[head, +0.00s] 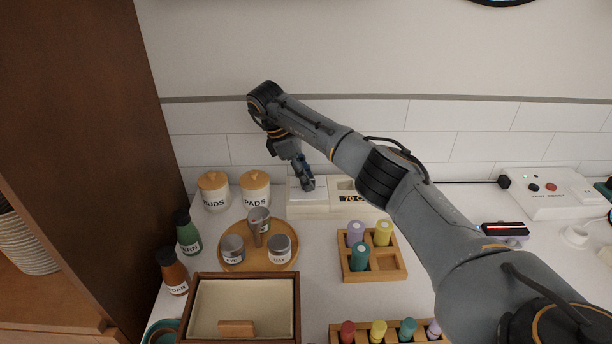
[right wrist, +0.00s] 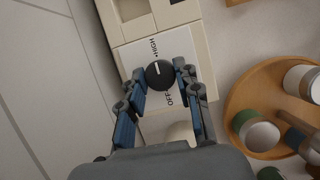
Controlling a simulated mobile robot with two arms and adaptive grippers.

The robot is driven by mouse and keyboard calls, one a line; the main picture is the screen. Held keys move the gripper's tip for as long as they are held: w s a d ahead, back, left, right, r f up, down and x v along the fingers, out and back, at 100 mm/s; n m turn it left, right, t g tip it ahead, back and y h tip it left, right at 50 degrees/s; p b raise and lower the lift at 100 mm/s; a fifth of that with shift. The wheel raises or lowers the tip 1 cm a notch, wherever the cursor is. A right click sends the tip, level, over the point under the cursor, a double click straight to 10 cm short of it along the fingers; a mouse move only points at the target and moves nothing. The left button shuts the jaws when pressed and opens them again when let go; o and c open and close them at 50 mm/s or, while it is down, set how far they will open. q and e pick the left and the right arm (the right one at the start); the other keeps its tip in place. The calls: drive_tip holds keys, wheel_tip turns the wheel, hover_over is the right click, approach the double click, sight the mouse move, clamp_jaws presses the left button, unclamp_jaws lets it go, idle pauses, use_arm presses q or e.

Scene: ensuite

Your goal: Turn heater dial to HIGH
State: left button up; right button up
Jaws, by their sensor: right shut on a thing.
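The heater (head: 305,211) is a low cream box against the back wall. Its black round dial (right wrist: 160,75) sits on a white panel (right wrist: 137,62) marked HIGH and OFF. The dial's white mark points up in the right wrist view, toward the dot by HIGH; OFF is on the opposite side. My right gripper (head: 307,186) comes down over the heater's left part and hides the dial in the head view. Its two fingers (right wrist: 162,70) are shut on the dial, one on each side. My left gripper is not in view.
A display (head: 353,198) is right of the panel. Canisters (head: 255,190) stand at left, a round wooden tray (head: 238,264) with tins in front, and a peg rack (head: 388,270) at front right. A switch box (head: 540,204) stands far right.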

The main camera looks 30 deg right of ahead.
drive_tip(key=o, duration=1.2)
drive_tip(key=shift+c, duration=0.2)
drive_tip(key=v, duration=1.2)
drive_tip(key=shift+d, duration=0.1)
